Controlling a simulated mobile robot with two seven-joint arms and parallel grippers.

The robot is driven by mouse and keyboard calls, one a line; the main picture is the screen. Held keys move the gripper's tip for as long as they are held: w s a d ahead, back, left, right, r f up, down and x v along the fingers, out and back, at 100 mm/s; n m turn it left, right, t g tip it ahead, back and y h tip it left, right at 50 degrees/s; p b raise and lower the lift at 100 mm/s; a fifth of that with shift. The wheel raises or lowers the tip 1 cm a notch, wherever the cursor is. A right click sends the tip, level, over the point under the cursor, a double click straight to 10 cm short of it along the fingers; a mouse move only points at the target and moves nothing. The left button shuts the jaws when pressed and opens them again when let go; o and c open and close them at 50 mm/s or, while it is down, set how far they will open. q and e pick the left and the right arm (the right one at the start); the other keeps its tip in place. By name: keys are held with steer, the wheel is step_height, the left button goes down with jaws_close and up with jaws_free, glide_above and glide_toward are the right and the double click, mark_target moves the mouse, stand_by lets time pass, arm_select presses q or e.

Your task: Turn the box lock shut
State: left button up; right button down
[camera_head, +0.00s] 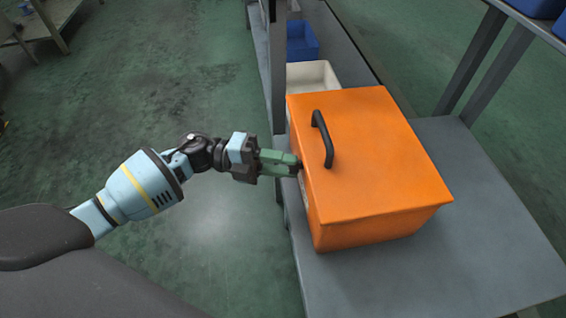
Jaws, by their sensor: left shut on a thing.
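An orange box (380,150) with a closed lid and a black handle (323,140) on top sits on a grey bench. Its lock side faces left, toward my left arm. My left gripper (297,165) reaches in from the left, and its green fingers are at the upper part of that left side. They are shut on the lock, which is mostly hidden by the fingers and the box edge. I cannot tell how far the lock is turned. My right gripper is not in view.
The grey bench (480,240) has free room right of and in front of the box. Behind the box are a white bin (314,74) and a blue bin (301,42). A grey post (277,70) rises at the bench's left edge. Green floor lies open on the left.

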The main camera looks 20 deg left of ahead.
arm_select(q)
steer(key=shift+r+m+y, duration=0.1)
steer(key=shift+m+y, duration=0.4)
steer(key=shift+m, duration=0.6)
steer(key=o, duration=1)
steer(key=shift+c, duration=0.2)
